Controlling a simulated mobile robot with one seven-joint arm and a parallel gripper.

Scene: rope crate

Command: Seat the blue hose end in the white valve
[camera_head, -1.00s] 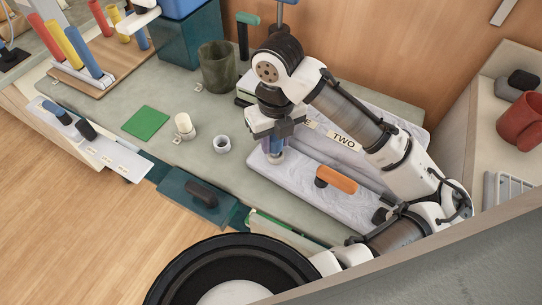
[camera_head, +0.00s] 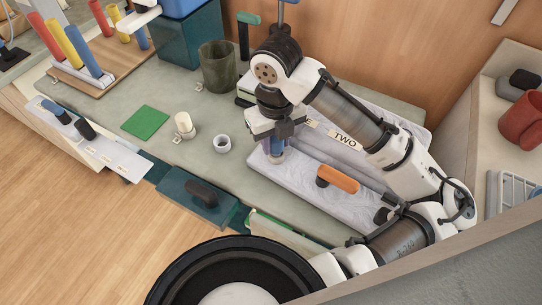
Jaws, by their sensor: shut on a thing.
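My gripper (camera_head: 277,138) is shut on a blue cylindrical piece (camera_head: 277,147), which looks like the blue hose end. It points down over the pale grey panel, left of the orange handle. A small whitish ring (camera_head: 277,158) shows at the lower end of the blue piece. I cannot tell whether this ring is the white valve or part of the held piece, nor whether the blue piece is seated. My fingers hide much of the blue piece. A separate white ring (camera_head: 222,143) stands on the bench to the left.
The grey panel (camera_head: 300,185) carries an orange handle (camera_head: 338,179) close to the gripper's right. A cream cylinder (camera_head: 184,124), green square (camera_head: 145,121) and dark green cup (camera_head: 217,66) stand to the left. A teal box with a dark handle (camera_head: 202,194) is at the front edge.

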